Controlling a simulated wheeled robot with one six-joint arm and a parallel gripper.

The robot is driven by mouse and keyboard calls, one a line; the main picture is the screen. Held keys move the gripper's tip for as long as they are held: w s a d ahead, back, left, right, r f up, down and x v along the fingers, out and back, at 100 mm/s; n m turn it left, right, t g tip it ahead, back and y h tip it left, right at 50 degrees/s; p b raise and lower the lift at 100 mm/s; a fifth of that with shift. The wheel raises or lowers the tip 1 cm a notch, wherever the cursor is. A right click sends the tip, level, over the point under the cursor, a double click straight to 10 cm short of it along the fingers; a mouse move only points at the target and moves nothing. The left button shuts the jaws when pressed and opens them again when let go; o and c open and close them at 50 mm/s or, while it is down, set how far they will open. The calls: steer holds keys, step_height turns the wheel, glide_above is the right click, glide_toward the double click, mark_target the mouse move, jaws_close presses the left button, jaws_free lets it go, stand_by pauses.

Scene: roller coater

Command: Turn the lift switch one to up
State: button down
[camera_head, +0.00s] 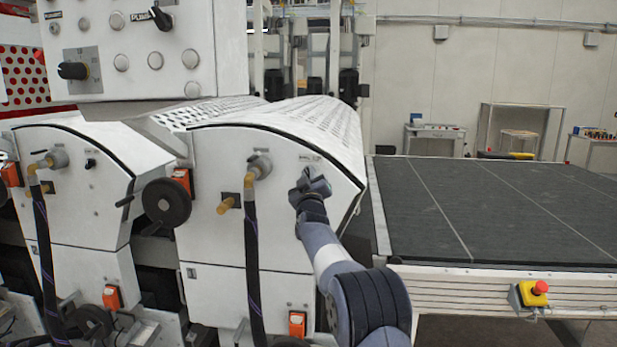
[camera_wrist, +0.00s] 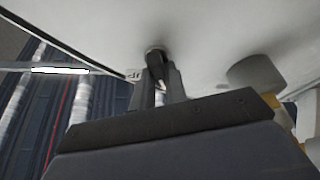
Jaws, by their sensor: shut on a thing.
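My gripper (camera_head: 310,183) is at the white side panel of the right coater unit, just below a small printed label. In the wrist view my gripper (camera_wrist: 162,88) has its fingers closed around a small black switch knob (camera_wrist: 155,58), which sits in a round collar on the white panel. I take this knob to be the lift switch. The fingers hide part of the knob, and its exact pointing direction is hard to tell. In the head view the gripper covers the knob. A small marking shows beside the knob in the wrist view, too small to read surely.
A hose fitting (camera_head: 260,166) with a black hose and a black handwheel (camera_head: 166,202) are left of my gripper. A similar black knob (camera_head: 90,163) is on the left unit. A dark conveyor (camera_head: 490,205) with a red emergency button (camera_head: 539,288) extends right.

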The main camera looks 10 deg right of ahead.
steer(key=shift+m, duration=0.3)
steer(key=m+h+p, duration=0.1)
steer(key=m+h, duration=0.1)
steer(key=m, duration=0.2)
steer(key=m+h+p, duration=0.2)
steer(key=m+h, duration=0.1)
steer(key=m, duration=0.2)
steer(key=shift+a+r+g, duration=0.1)
steer(key=shift+g, duration=0.3)
steer(key=m+g+h+p, duration=0.1)
steer(key=m, duration=0.2)
steer(key=m+h+p, duration=0.1)
steer(key=m+h, duration=0.1)
steer(key=m, duration=0.2)
steer(key=shift+g+p, duration=0.35)
steer(key=shift+g, duration=0.05)
steer(key=shift+m, duration=0.4)
steer(key=c, duration=1.4)
jaws_free()
steer(key=shift+c, duration=0.2)
